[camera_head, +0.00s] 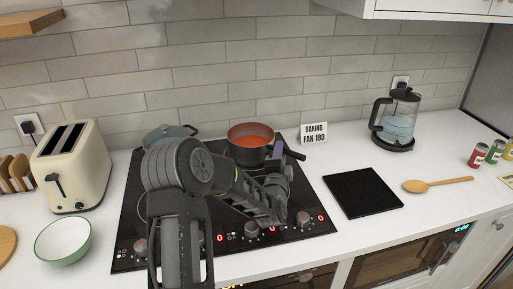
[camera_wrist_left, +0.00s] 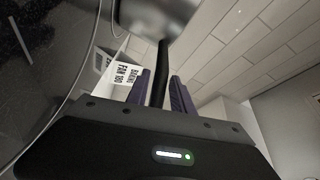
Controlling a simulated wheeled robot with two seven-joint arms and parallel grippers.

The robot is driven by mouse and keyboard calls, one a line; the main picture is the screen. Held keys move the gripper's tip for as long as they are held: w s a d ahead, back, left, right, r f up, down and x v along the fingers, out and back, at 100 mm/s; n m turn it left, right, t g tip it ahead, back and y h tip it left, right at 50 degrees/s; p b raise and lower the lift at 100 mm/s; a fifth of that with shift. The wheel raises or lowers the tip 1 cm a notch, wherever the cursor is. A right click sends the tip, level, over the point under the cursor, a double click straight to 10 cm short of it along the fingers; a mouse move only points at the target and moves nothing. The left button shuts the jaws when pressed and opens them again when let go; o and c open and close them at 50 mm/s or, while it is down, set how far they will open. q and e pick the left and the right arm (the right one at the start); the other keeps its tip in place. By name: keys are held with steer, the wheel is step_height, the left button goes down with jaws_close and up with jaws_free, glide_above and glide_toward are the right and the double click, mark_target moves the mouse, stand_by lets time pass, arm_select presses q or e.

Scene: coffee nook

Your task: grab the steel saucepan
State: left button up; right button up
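The steel saucepan (camera_head: 236,133) holds red-orange soup and stands on the back of the black hob; its black handle (camera_head: 298,153) points right. In the left wrist view, the pan's shiny side (camera_wrist_left: 150,14) is at the top and the handle (camera_wrist_left: 158,75) runs down between my fingers. My left gripper (camera_head: 279,156) is at the handle, its purple fingers (camera_wrist_left: 160,90) on either side of it, with narrow gaps showing. It looks open around the handle. My left arm hides much of the hob. My right gripper is not in view.
A blue-grey pot (camera_head: 168,135) stands behind my arm on the hob's left. A cream toaster (camera_head: 75,170) and a green-white bowl (camera_head: 63,240) are left. A sign (camera_head: 314,133), kettle (camera_head: 398,122), black mat (camera_head: 362,193) and wooden spoon (camera_head: 438,184) are right.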

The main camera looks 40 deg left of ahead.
arm_select(q)
jaws_close()
stand_by(0.9)
steer(key=shift+w+r, duration=0.1)
steer(key=shift+r, duration=0.15)
